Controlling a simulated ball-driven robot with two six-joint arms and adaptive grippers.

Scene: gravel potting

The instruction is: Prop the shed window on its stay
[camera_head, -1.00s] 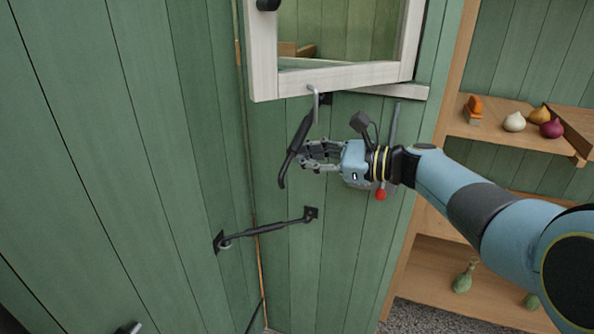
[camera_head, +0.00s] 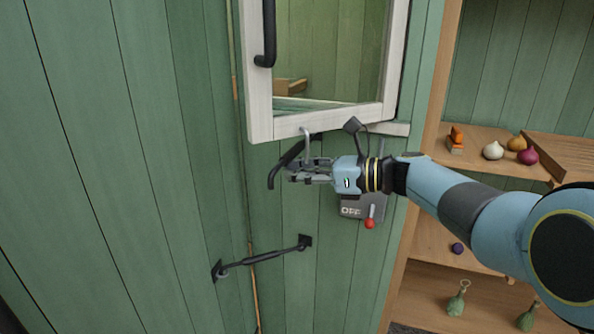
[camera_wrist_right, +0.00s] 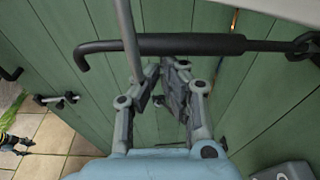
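The shed window (camera_head: 330,121) has a white frame and stands at the top of the head view. A grey pin (camera_head: 306,140) hangs from its lower edge. The black stay (camera_head: 291,154) with a bent end slants below the frame; in the right wrist view the stay (camera_wrist_right: 190,45) runs crosswise just beyond my fingertips, its mount at the right. The grey pin (camera_wrist_right: 128,40) crosses in front of it there. My right gripper (camera_head: 290,174) is under the stay, fingertips nearly together (camera_wrist_right: 160,72), with nothing visible clamped between them. Contact with the stay is unclear. My left gripper is out of view.
A grey box marked OFF (camera_head: 351,211) with a red-tipped lever (camera_head: 369,222) is on the wall below my right wrist. A black hook bar (camera_head: 262,257) spans the corner lower down. Shelves (camera_head: 478,142) with onions stand at the right. The black window handle (camera_head: 268,38) projects above.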

